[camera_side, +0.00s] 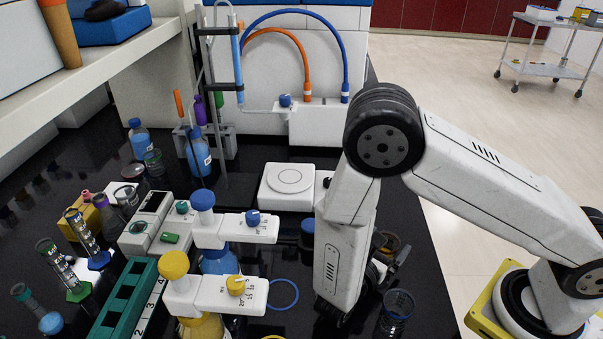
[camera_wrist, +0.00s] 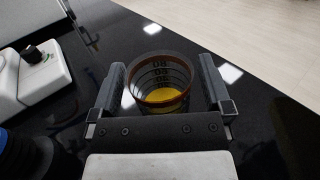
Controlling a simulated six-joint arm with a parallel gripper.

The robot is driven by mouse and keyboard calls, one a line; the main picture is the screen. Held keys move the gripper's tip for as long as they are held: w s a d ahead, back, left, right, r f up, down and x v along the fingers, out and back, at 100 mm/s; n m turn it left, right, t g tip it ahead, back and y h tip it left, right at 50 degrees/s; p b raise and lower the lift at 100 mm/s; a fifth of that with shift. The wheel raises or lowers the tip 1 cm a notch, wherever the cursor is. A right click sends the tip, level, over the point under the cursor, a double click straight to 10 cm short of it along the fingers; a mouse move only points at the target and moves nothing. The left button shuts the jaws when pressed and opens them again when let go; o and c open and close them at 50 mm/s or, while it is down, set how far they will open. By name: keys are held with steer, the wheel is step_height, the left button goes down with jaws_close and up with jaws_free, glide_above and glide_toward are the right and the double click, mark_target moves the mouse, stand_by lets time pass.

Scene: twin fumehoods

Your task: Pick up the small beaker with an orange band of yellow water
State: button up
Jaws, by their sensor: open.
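The small beaker (camera_wrist: 160,82) is clear glass with an orange band around it, dark volume marks and yellow water at the bottom. In the wrist view it stands upright on the black bench, between the two fingers of my gripper (camera_wrist: 162,70). The fingers are spread apart on either side of it; I cannot tell whether either one touches the glass. In the side view the beaker (camera_side: 391,243) is partly hidden behind my wrist, and my gripper (camera_side: 391,267) is low over the bench there.
Another small beaker (camera_side: 397,305) with a blue band stands close by in front. A white balance (camera_side: 287,187) and bottles with blue (camera_side: 202,200) and yellow (camera_side: 174,265) tops stand to the left. A blue ring (camera_side: 283,294) lies on the bench. The bench's right edge is close.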

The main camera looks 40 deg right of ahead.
steer(key=c, duration=1.2)
steer(key=shift+r, duration=0.15)
steer(key=shift+r, duration=4.9)
